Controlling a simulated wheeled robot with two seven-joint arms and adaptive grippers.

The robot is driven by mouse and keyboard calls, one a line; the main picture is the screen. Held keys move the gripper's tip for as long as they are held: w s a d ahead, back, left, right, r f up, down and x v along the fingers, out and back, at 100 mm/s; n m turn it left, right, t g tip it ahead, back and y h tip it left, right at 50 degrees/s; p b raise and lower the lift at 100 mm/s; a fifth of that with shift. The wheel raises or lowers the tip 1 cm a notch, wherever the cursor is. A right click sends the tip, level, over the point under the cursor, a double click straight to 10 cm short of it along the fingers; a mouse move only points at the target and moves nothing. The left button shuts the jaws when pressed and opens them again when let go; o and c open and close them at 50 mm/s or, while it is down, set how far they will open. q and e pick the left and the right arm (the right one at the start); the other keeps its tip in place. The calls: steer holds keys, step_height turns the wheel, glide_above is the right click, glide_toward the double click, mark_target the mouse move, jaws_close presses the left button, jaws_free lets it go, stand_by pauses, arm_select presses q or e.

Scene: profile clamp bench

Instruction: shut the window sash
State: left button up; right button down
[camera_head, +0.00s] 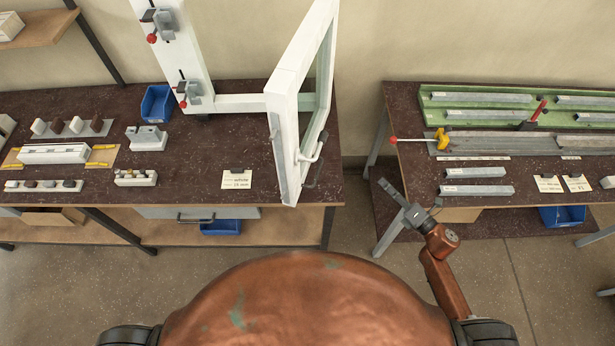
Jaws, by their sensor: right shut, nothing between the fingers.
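The white window sash (284,95) stands swung open, jutting from the bench toward me, with its glass seen at a steep angle. A light handle (312,150) sits on its right side near the lower end. The white window frame (172,45) stands on the left bench, with its lower rail (240,103) running to the sash. Clamps with red knobs (183,104) are on the frame's upright. My right gripper (393,193) is shut and empty, right of the sash and apart from it, near the gap between the benches. My left gripper is not in view.
The left bench (215,150) holds a blue bin (157,103), small blocks and a card (237,179). The right bench (420,150) holds metal profiles, a green rail (480,97) and a yellow-handled clamp (441,139). Open floor (352,225) lies between the benches.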

steer(key=s+a+r+n+g+y, duration=0.2)
steer(key=s+a+r+n+y, duration=0.1)
steer(key=a+r+n, duration=0.3)
steer(key=s+a+r+n+g+y, duration=0.2)
steer(key=s+a+r+n+g, duration=0.1)
steer(key=r+n, duration=0.3)
steer(key=n+g+y, duration=0.2)
steer(key=n+g, duration=0.2)
steer(key=n, duration=0.3)
glide_toward(293, 177)
steer(key=p+x, duration=0.6)
steer(key=shift+w+f, duration=0.1)
steer(key=shift+w, duration=0.05)
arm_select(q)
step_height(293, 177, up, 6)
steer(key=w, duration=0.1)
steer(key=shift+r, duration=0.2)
arm_select(e)
steer(key=shift+w+a+f, duration=0.1)
steer(key=shift+a, duration=0.3)
